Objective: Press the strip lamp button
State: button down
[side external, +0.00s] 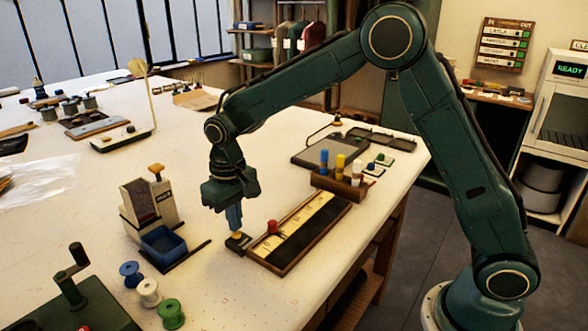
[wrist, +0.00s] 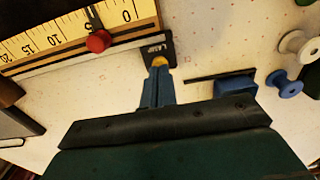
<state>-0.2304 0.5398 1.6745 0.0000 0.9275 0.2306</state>
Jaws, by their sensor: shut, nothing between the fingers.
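The strip lamp button is a small yellow-orange cap (wrist: 159,61) on a dark base marked LAMP (wrist: 157,47). In the side view its base (side external: 238,244) sits at the near left end of the ruler tray. My gripper (side external: 236,228) points straight down over it, its blue fingers shut with nothing between them. In the wrist view the fingertips (wrist: 158,70) overlap the cap's lower edge. I cannot tell whether they touch it or whether the cap is pushed down. A pale strip (wrist: 80,60) runs along the ruler tray beside the base; I cannot tell if it is lit.
The ruler tray (side external: 328,224) with a red knob (side external: 272,226) lies just right of my gripper. A blue bin (side external: 162,243) and a dark bar stand left, with several thread spools (side external: 149,291) nearer. A wooden block with colored pegs (side external: 337,184) stands behind the tray.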

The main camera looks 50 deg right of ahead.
jog(key=shift+f, duration=0.65)
jog(key=shift+r, duration=0.1)
dwell(0.3)
jog(key=shift+r, duration=3.35)
jog(key=shift+r, duration=0.1)
jog(key=s+d+r+t, duration=0.2)
jog(key=s+d+r, duration=0.25)
jog(key=s, duration=0.25)
jog(key=s+d+r+t, duration=0.1)
jog(key=s+d+r, duration=0.2)
jog(key=s+r, duration=0.4)
jog(key=s+d+f+t, duration=0.1)
jog(key=s, duration=0.6)
jog(key=s+d+f+t, duration=0.1)
jog(key=s+d, duration=0.1)
jog(key=s, duration=0.6)
jog(key=shift+d+f+t, duration=0.2)
jog(key=shift+d+t, duration=0.05)
jog(key=shift+t, duration=0.05)
